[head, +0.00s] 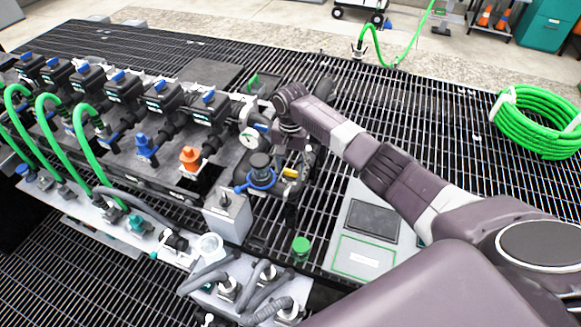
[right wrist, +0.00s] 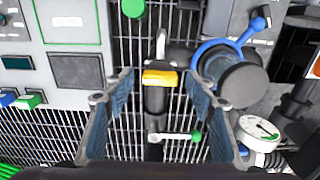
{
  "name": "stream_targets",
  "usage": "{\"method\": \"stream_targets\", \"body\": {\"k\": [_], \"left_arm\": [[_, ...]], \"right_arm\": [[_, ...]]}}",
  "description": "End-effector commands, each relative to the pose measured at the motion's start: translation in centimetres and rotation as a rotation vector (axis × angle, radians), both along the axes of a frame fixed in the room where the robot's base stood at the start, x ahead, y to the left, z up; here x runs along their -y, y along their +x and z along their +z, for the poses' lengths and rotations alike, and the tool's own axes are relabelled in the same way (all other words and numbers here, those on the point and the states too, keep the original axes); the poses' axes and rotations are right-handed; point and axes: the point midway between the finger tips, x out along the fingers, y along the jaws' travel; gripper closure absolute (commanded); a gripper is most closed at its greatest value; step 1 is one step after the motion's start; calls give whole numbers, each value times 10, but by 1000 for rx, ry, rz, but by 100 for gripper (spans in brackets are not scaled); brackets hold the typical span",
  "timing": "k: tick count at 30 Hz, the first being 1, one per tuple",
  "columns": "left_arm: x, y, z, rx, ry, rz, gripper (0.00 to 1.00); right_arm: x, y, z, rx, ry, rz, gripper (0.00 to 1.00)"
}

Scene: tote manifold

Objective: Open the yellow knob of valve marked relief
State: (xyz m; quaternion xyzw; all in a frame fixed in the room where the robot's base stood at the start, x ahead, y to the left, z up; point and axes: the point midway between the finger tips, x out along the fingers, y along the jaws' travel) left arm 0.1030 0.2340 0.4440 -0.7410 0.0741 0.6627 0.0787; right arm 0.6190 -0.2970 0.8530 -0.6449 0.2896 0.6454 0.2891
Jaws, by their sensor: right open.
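The yellow knob (head: 290,173) sits on a dark valve at the right end of the manifold. In the right wrist view the yellow knob (right wrist: 160,78) lies crosswise on top of a dark valve body (right wrist: 155,100). My right gripper (right wrist: 166,100) is open, with one finger on each side of the valve and gaps to both. The knob appears between the fingertips and a little beyond them. In the head view my right gripper (head: 292,150) hangs just behind the knob, partly hidden by its own arm. I cannot read a relief marking. My left gripper is not in view.
A blue-handled valve (right wrist: 230,75) and a round gauge (right wrist: 260,130) stand close on the right in the wrist view. A green-tipped lever (right wrist: 180,136) crosses below the knob. A green cap (head: 301,246) and a grey panel (head: 364,258) lie nearer me.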

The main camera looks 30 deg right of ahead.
Motion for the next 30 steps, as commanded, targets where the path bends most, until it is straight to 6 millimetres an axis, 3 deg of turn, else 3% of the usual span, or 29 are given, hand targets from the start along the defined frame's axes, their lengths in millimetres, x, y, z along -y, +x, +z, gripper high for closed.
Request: {"method": "stream_targets", "body": {"k": [5,16,30], "left_arm": [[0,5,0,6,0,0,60],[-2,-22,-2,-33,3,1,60],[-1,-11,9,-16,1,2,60]], "right_arm": [[0,0,0,0,0,1,52],[0,0,0,0,0,1,91],[-1,0,2,-1,3,126,91]]}}
